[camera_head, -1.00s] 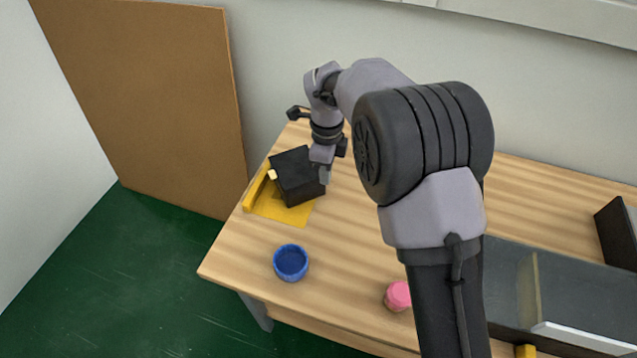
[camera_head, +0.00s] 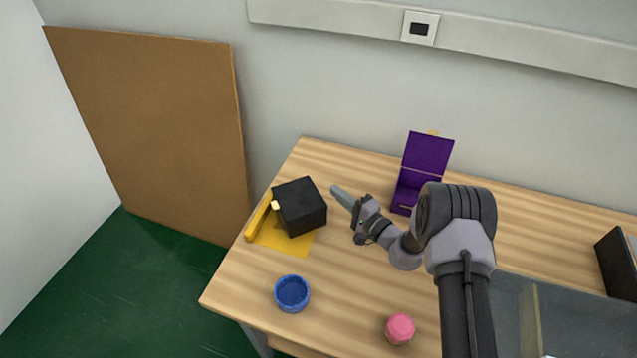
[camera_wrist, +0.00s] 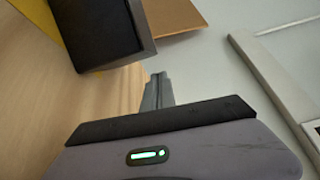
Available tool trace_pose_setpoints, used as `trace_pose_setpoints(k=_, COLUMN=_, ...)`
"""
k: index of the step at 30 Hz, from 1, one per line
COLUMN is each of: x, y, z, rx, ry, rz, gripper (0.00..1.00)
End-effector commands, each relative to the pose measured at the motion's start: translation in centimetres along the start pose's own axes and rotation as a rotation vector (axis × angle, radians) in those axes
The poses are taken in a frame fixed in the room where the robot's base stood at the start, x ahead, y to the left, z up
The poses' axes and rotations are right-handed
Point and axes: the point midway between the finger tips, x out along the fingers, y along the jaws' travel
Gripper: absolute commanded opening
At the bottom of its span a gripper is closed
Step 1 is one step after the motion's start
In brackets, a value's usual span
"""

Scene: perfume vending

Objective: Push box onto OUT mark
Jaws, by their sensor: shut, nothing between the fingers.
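A black box (camera_head: 301,207) sits on the yellow mat (camera_head: 285,240) at the left end of the table, turned at an angle. It covers the mat's upper right part and touches or nearly touches the yellow bar (camera_head: 259,217) along the mat's left edge. Any lettering on the mat is hidden or too small to read. My gripper (camera_head: 341,195) is shut and empty just right of the box, with a small gap between them. In the wrist view the box (camera_wrist: 103,30) stands at the upper left, beyond the shut fingers (camera_wrist: 157,90).
A purple open box (camera_head: 425,165) stands at the back, behind my arm. A blue round container (camera_head: 292,293) and a pink jar (camera_head: 399,328) stand near the front edge. A brown board (camera_head: 150,130) leans at the wall left of the table. The front left tabletop is mostly clear.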

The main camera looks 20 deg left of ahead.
Motion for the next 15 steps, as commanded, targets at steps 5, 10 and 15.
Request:
trace_pose_setpoints(k=5, x=-0.5, y=1.7, z=-2.4, rx=-0.09, ry=0.108, rz=-0.015, gripper=0.0)
trace_pose_setpoints(k=10, x=2.4, y=1.8, z=-2.6, rx=-0.093, ry=0.105, rz=-0.016, gripper=0.0)
trace_pose_setpoints(k=15, x=6.2, y=1.7, z=-3.0, rx=-0.092, ry=0.104, rz=-0.017, gripper=0.0)
